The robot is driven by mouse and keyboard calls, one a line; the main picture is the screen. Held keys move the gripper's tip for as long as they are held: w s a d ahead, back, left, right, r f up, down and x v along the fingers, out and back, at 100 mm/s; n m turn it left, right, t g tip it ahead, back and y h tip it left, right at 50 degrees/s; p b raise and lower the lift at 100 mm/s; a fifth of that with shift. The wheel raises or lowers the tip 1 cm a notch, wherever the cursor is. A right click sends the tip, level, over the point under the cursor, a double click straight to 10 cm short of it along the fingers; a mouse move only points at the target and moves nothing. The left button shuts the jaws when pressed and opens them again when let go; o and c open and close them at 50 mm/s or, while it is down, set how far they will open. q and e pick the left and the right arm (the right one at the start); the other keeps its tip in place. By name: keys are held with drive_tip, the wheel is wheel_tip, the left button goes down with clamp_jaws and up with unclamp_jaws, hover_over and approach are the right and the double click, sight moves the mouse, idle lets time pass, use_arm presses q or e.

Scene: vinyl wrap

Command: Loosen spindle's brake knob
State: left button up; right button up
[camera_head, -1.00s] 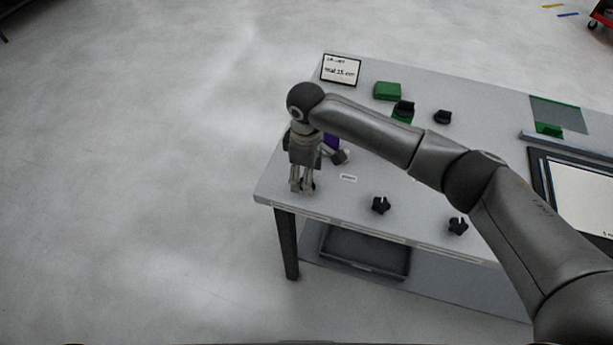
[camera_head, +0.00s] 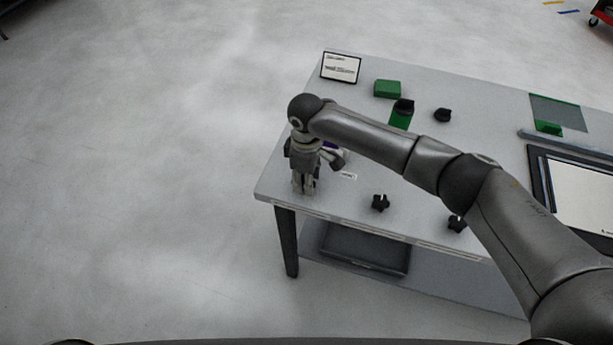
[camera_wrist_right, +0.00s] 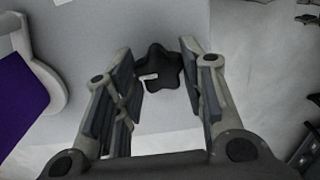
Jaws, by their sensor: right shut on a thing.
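In the right wrist view the black star-shaped brake knob (camera_wrist_right: 160,72), with a small pale mark on its face, sits between the fingers of my right gripper (camera_wrist_right: 160,85). The gripper is shut on it. In the head view my right gripper (camera_head: 304,187) points down at the table's near left corner, and its fingers hide the knob. The purple vinyl roll (camera_wrist_right: 20,100) on the spindle shows at the left of the wrist view, beside a pale rounded end piece. In the head view the roll is mostly hidden behind my wrist. My left gripper is not in view.
The grey table (camera_head: 345,210) also carries two black star knobs, one (camera_head: 380,203) near the front edge, a framed sign (camera_head: 341,67), a green block (camera_head: 387,88), a black part (camera_head: 442,115) and a dark-framed panel (camera_head: 575,190). Open floor lies to the left.

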drive_tip(key=shift+n, duration=0.3)
drive_tip(key=n, duration=0.2)
drive_tip(key=shift+n, duration=0.3)
drive_tip(key=n, duration=0.3)
drive_tip(key=shift+n, duration=0.3)
drive_tip(key=n, duration=0.6)
drive_tip(key=n+b, duration=0.1)
drive_tip(key=n, duration=0.4)
drive_tip(key=shift+n, duration=0.4)
drive_tip(key=n+b, duration=0.1)
drive_tip(key=n, duration=0.4)
drive_tip(key=shift+r, duration=0.1)
drive_tip(key=shift+w+n, duration=0.1)
drive_tip(key=shift+n, duration=0.2)
drive_tip(key=o, duration=1)
drive_tip(key=shift+o, duration=0.2)
